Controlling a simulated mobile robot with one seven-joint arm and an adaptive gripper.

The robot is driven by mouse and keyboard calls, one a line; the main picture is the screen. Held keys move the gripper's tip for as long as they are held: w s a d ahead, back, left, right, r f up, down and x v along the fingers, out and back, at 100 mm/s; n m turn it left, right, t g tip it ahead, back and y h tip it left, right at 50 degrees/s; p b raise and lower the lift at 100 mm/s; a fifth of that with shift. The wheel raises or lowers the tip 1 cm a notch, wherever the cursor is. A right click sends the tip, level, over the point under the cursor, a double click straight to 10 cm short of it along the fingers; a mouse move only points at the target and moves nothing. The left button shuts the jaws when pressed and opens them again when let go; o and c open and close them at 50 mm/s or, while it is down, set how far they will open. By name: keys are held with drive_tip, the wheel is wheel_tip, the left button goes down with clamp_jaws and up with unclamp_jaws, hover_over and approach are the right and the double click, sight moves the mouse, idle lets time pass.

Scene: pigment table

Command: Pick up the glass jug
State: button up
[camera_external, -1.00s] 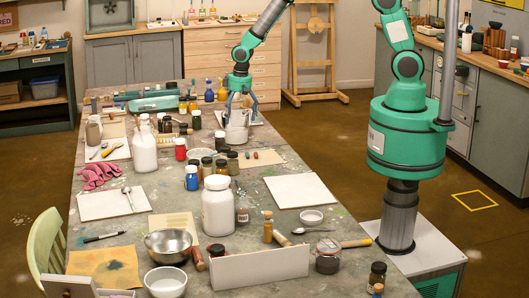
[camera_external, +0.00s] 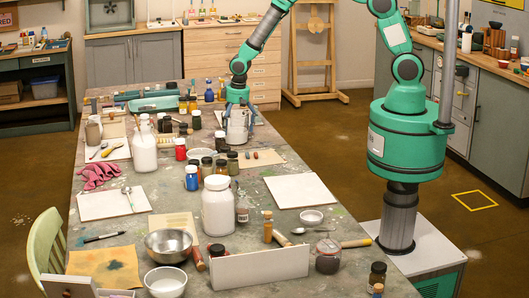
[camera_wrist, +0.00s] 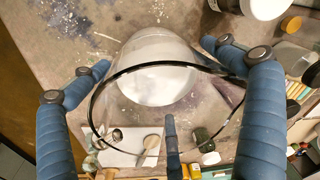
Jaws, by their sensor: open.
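A pale, see-through vessel that looks like the glass jug (camera_external: 237,133) stands on the far right part of the table in the external view. In the wrist view the jug (camera_wrist: 158,82) shows from above as a pale round body, with a thin dark curved line across it. My gripper (camera_external: 240,113) is over the jug, pointing down, with its fingers spread around the upper part. In the wrist view my gripper (camera_wrist: 157,60) has blue fingers to the left and right of the jug and one below it. I cannot tell whether any finger touches it.
Dark jars (camera_external: 220,167) and a red jar (camera_external: 180,149) stand near the jug, toward the front and left. A large white bottle (camera_external: 144,153) stands further left. A white board (camera_external: 299,190) lies flat nearer the camera. The table's right edge is close to the jug.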

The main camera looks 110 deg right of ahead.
idle(0.3)
drive_tip(key=c, duration=1.7)
drive_tip(key=shift+c, duration=0.2)
drive_tip(key=shift+r, duration=0.2)
drive_tip(key=shift+r+p, duration=0.45)
drive_tip(key=shift+r, duration=1.3)
drive_tip(key=shift+s+a, duration=0.15)
drive_tip(key=shift+s, duration=0.15)
drive_tip(key=shift+s+a+r+p, duration=0.25)
drive_tip(key=shift+s+a, duration=0.9)
drive_tip(key=shift+s, duration=1.05)
drive_tip(key=shift+s+a+r+p, duration=0.2)
drive_tip(key=shift+s+a, duration=1)
drive_tip(key=shift+s, duration=1.05)
drive_tip(key=shift+s+a+r+p, duration=0.15)
drive_tip(key=shift+s+a+p, duration=0.15)
drive_tip(key=shift+s+a, duration=1.4)
